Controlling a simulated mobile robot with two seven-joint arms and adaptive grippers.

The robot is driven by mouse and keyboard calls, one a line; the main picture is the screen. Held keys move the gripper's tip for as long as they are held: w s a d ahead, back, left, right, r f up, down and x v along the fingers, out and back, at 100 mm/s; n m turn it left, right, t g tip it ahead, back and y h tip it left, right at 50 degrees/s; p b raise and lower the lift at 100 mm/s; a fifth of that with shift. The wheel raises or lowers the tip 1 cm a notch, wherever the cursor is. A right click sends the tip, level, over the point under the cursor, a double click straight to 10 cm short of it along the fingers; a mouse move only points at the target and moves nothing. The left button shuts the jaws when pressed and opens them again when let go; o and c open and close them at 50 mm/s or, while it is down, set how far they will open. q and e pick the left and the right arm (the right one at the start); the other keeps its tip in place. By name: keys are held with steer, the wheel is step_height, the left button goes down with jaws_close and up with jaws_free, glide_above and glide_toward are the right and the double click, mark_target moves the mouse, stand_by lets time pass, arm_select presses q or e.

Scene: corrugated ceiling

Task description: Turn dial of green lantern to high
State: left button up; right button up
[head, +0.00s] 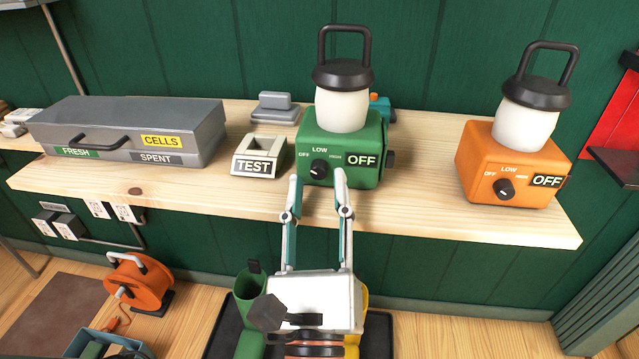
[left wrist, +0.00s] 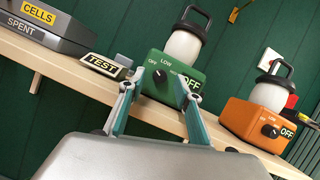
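The green lantern (head: 342,135) stands on the wooden shelf, with a white globe and a black top handle. Its front has a black dial (head: 319,168) marked OFF, LOW and HIGH, and a label beside it reads OFF. The lantern also shows in the left wrist view (left wrist: 184,62), with its dial (left wrist: 160,77) between the fingers. My left gripper (head: 318,181) is open and empty, its fingertips spread to the left and right of the dial. I cannot tell whether they touch the dial or the lantern front. My right gripper is not in view.
An orange lantern (head: 512,148) stands to the right, also labelled OFF. A TEST box (head: 259,157) is left of the green lantern, and a grey CELLS case (head: 130,125) is farther left. The shelf front edge (head: 420,228) runs below the lanterns.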

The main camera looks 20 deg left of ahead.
arm_select(q)
steer(key=shift+w+a+r, duration=0.25)
steer(key=shift+w, duration=0.3)
jaws_close()
